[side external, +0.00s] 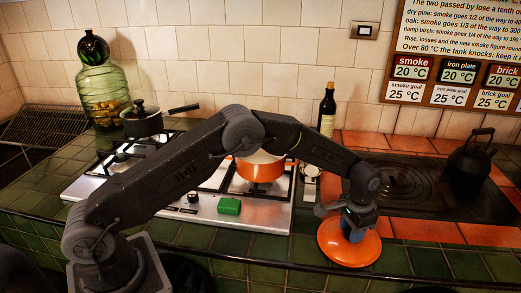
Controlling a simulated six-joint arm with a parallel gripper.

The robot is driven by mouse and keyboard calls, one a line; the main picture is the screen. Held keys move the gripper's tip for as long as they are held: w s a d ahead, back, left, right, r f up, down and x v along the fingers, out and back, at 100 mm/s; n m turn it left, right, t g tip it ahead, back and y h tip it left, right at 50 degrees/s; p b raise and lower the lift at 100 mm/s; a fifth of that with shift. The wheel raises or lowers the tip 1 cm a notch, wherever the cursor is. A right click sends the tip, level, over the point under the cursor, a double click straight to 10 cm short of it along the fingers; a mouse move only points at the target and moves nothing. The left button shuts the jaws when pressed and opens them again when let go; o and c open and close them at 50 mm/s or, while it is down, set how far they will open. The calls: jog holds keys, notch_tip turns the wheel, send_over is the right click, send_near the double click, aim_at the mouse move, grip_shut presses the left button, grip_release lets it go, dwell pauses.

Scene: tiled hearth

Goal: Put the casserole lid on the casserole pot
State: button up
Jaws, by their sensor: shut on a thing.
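The orange casserole lid (336,246) is at the right of centre in the side external view, over the front of the counter. My gripper (349,229) is above the lid and shut on it; the grip itself is partly hidden by the gripper body. I cannot tell whether the lid touches the counter. The orange casserole pot (259,172) stands on the gas hob, left of the lid. Its rim shows pale and open, and my arm hides part of it.
A green block (229,207) lies at the hob's (268,216) front. A lidded dark pan (142,121) sits at the hob's back left. A dark bottle (327,112) stands behind. A black kettle (470,160) is on the iron plate (401,186) at right.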

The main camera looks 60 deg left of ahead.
jog(key=shift+r, duration=3.6)
notch_tip(320, 180, up, 19)
jog(key=s+a+r+n, duration=0.1)
jog(key=s+a+n, duration=0.25)
jog(key=a, duration=1.35)
jog(key=s+a+n, duration=0.2)
jog(key=a+n, duration=0.2)
jog(key=a, duration=1.4)
jog(key=f, duration=0.5)
jog(key=shift+d, duration=0.35)
notch_tip(320, 180, down, 6)
